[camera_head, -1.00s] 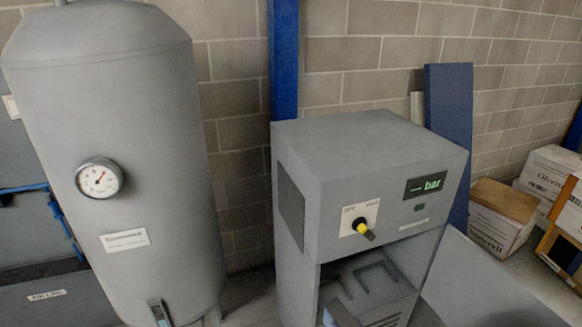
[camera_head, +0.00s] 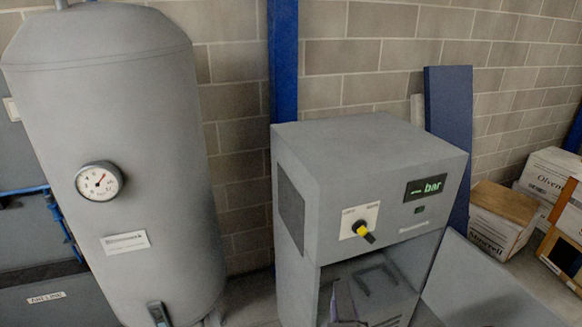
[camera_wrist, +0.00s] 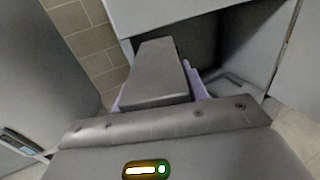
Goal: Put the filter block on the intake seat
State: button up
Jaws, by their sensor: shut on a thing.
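The filter block (camera_wrist: 197,84) is a pale purple thing, mostly hidden behind my gripper (camera_wrist: 160,75) in the wrist view; only its edges show on both sides. My gripper is shut on it. In the head view a purplish edge of the block (camera_head: 344,301) shows at the bottom, in front of the open bay of the grey cabinet (camera_head: 300,235). The intake seat (camera_head: 378,275) appears to be the dark U-shaped frame on the bay floor, to the right of the block. Part of that frame also shows in the wrist view. I cannot tell whether block and seat touch.
The cabinet's side walls and upper housing, with a yellow-marked knob (camera_head: 362,231) and a bar display (camera_head: 426,187), bound the bay. A grey tank (camera_head: 120,190) stands left. Cartons (camera_head: 503,215) lie at the right. A sloping grey panel (camera_head: 475,285) stands beside the bay.

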jog(key=shift+f, duration=0.1)
jog(key=s+f, duration=0.4)
jog(key=f, duration=0.1)
jog(key=shift+s+f, duration=0.15)
jog(key=shift+s, duration=0.1)
dwell(0.4)
jog(key=w+r, duration=0.1)
jog(key=r, duration=0.1)
jog(key=w+r+n+y, duration=0.1)
jog(key=r, duration=0.1)
jog(key=w+r+y, duration=0.1)
jog(key=w+r, duration=0.1)
jog(key=shift+d+r, duration=0.15)
jog(key=shift+d, duration=0.25)
jog(key=r+y, duration=0.1)
jog(key=r, duration=0.1)
jog(key=w+r+n+y, duration=0.1)
jog(key=r, duration=0.1)
jog(key=w+r+n+y, duration=0.1)
jog(key=r, duration=0.2)
jog(key=shift+w+a+r+g, duration=0.1)
jog(key=shift+w+a+g, duration=0.15)
jog(key=shift+a+g, duration=0.05)
jog(key=shift+a+r, duration=0.1)
jog(key=shift+r, duration=0.3)
jog(key=shift+w, duration=0.1)
